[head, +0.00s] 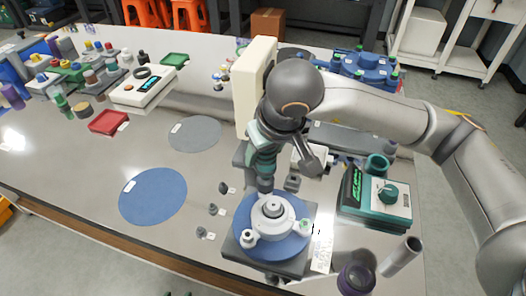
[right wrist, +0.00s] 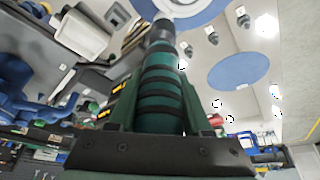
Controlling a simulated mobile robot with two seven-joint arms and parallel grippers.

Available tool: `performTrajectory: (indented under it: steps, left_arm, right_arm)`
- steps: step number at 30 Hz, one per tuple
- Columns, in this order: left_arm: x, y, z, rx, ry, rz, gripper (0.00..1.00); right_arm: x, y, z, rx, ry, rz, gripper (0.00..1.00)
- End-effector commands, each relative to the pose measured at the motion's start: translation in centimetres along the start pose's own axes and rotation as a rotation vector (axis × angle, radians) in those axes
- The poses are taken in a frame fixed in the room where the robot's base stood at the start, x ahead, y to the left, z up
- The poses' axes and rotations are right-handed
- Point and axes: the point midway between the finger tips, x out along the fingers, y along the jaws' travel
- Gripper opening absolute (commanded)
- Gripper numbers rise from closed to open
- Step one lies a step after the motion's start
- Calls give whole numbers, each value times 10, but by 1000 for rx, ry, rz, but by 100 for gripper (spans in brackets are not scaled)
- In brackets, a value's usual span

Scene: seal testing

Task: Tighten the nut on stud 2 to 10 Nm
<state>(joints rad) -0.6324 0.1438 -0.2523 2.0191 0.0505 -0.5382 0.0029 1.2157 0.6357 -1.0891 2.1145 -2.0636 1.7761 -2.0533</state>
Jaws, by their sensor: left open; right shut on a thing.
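A blue round flange (head: 241,217) with a white raised centre (head: 274,213) sits on a grey block. Nuts show on its near-left (head: 249,238) and right (head: 304,224) sides; no stud numbers are readable. My right gripper (head: 262,137) is shut on a teal ribbed torque driver (head: 264,163), which also fills the right wrist view (right wrist: 160,87). The driver points down, its dark tip over the far side of the flange. I cannot tell whether it sits on a nut; that spot is hidden. Only two green tips of my left gripper (head: 180,294) show at the bottom edge, apart.
A teal controller (head: 375,197) with a display and knob stands right of the flange. A tall cream block (head: 252,85) stands behind it. Small dark fittings (head: 212,209) lie left. A blue disc (head: 153,196) and a grey disc (head: 195,134) lie on open table.

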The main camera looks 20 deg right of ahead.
Motion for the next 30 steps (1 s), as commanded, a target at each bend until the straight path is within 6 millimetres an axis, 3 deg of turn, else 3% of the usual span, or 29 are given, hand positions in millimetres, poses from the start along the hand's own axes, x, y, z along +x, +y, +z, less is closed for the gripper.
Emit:
performTrajectory:
  steps: [30]
  left_arm:
    - [7, -1, 7, 0, 2, 0, 50]
  right_arm:
    - [6, 0, 2, 1, 3, 0, 0]
